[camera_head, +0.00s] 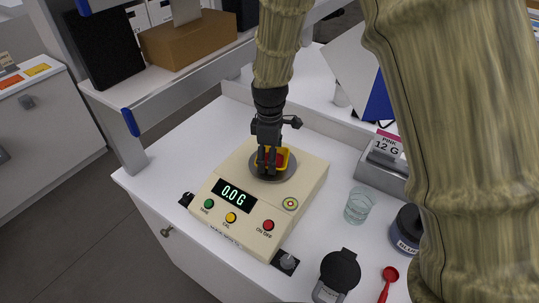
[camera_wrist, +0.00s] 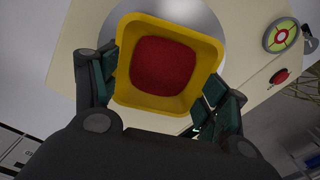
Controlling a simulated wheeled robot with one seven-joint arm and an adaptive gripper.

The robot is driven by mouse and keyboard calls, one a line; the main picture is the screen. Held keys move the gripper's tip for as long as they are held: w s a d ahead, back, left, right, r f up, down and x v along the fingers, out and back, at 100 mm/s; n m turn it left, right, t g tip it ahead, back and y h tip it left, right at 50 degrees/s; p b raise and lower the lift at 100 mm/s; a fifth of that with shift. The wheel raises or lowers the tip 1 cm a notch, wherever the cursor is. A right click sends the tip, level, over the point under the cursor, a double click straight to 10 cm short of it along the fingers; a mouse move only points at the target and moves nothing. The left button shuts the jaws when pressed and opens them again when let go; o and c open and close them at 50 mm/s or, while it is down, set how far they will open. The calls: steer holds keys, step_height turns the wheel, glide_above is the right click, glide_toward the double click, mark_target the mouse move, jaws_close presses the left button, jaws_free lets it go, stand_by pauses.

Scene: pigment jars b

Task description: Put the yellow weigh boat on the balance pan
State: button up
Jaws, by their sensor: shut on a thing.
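The yellow weigh boat (camera_wrist: 125,55) holds red powder (camera_wrist: 163,63). My gripper (camera_wrist: 165,88) is shut on it, with a finger at each side of the boat in the wrist view. In the head view, my gripper (camera_head: 268,165) points down over the grey round pan (camera_head: 284,176) of the cream balance (camera_head: 305,178). The yellow boat (camera_head: 287,155) shows partly behind the fingers, over the pan. Whether it touches the pan or hangs just above it I cannot tell. The balance display (camera_head: 234,195) reads 0.0 G.
A shelf with a cardboard box (camera_head: 188,40) is at the back left.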

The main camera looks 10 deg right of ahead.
steer(key=o, duration=0.9)
steer(key=shift+f, duration=0.1)
steer(key=shift+c, duration=0.2)
step_height(320, 180, up, 12)
steer(key=b, duration=0.3)
steer(key=shift+r, duration=0.2)
